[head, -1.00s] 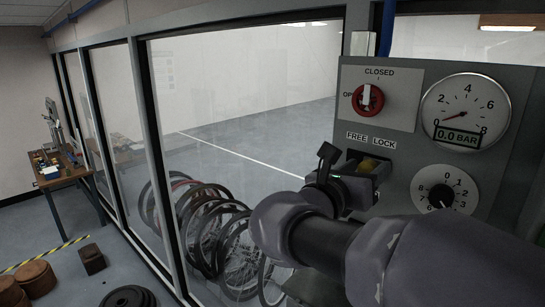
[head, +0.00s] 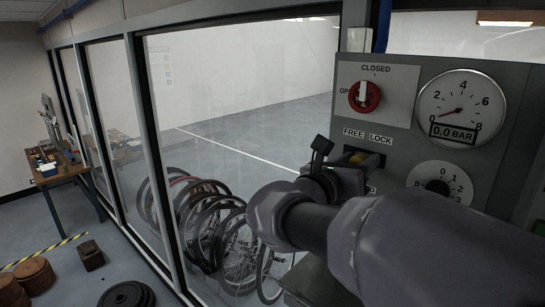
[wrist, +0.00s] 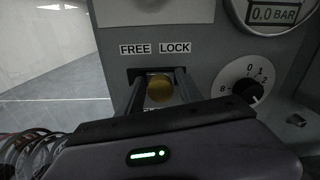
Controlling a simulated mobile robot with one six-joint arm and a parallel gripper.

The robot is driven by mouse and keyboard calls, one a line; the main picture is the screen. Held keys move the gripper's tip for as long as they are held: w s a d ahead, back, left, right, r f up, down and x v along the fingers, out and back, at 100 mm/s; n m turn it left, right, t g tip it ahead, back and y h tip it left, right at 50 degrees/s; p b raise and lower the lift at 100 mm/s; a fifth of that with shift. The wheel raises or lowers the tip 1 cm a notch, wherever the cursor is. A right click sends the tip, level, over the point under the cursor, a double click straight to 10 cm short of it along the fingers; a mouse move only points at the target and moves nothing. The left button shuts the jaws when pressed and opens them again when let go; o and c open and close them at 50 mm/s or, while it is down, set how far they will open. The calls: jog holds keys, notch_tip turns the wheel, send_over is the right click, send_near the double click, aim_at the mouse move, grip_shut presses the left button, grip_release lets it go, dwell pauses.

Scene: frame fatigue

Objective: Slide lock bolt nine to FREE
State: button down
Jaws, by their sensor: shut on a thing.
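The lock bolt shows as a round brass knob (wrist: 160,88) in the wrist view, in a dark slot on the grey panel (wrist: 212,62). It sits below and between the FREE label (wrist: 135,49) and the LOCK label (wrist: 175,48). My gripper (wrist: 160,90) is shut on the knob, with one dark finger on each side. In the head view my gripper (head: 358,168) reaches the slot from the front, and only part of the yellow knob (head: 366,158) shows. A label under the knob is mostly hidden, so I cannot read the bolt's number.
Above the slot is a red rotary switch (head: 364,96). A pressure gauge (head: 461,110) reads 0.0 BAR, and a lower dial (head: 441,185) is partly behind my arm. Glass windows (head: 235,90) and bicycle wheels (head: 215,230) are to the left, with a workbench (head: 60,171) farther off.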

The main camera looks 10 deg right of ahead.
jog(key=shift+w+a, duration=0.75)
jog(key=shift+w, duration=0.2)
jog(key=c, duration=1.1)
grip_release()
jog(key=shift+c, duration=0.2)
jog(key=shift+o, duration=0.4)
jog(key=shift+w+a, duration=0.2)
jog(key=shift+d, duration=0.1)
jog(key=shift+s, duration=0.1)
jog(key=b+v, duration=0.2)
jog(key=v, duration=1.5)
